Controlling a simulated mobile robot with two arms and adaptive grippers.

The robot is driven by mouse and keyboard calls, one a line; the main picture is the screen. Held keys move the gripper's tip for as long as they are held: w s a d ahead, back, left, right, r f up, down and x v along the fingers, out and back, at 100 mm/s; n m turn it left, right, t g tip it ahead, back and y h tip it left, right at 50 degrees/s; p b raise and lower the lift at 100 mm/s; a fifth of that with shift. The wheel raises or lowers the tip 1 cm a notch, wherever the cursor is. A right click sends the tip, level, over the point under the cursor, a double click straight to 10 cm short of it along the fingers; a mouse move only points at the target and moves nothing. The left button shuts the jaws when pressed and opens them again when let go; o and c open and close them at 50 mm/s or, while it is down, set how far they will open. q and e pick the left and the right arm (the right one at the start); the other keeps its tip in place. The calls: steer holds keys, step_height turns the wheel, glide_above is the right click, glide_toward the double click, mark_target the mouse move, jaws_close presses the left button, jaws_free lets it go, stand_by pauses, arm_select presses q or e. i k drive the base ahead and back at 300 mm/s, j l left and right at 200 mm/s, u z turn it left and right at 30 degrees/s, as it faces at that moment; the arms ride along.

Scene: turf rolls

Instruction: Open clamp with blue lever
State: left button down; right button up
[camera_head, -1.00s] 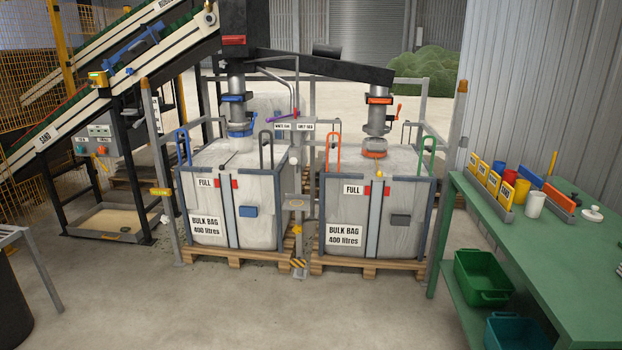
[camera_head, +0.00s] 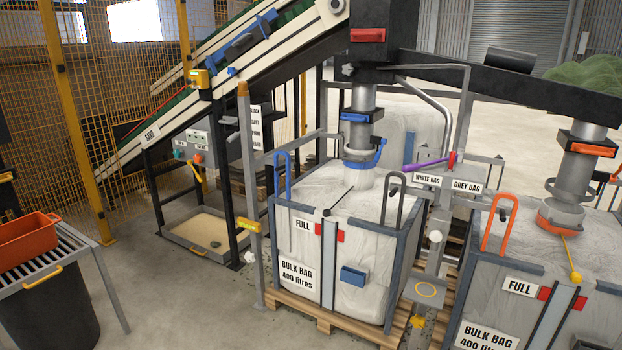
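A blue clamp (camera_head: 364,158) with a blue lever (camera_head: 380,152) sits around the bottom of the left filling spout, just above the left bulk bag (camera_head: 325,190). The lever lies close along the right side of the clamp ring; I cannot tell whether the clamp is latched. An orange clamp (camera_head: 562,217) sits on the right spout. Neither of my grippers shows in the head view.
Blue (camera_head: 282,175) and grey (camera_head: 402,200) hoops stand at the left bag's frame corners. A post with a purple lever (camera_head: 425,164) and bag signs stands between the bags. A grey rack with an orange crate (camera_head: 28,238) is at left. Floor in front of the left bag is clear.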

mark_target(379, 153)
steer(key=i+j, duration=0.1)
steer(key=i, duration=0.35)
steer(key=i+z, duration=0.15)
steer(key=i, duration=0.3)
steer(key=i+j, duration=0.2)
steer(key=i, duration=0.3)
steer(key=i+j+z, duration=0.1)
steer(key=i, duration=0.35)
steer(key=i+j+z, duration=0.15)
steer(key=i+z, duration=0.2)
steer(key=i+j+z, duration=0.4)
steer(key=i+l, duration=0.05)
steer(key=i, duration=0.05)
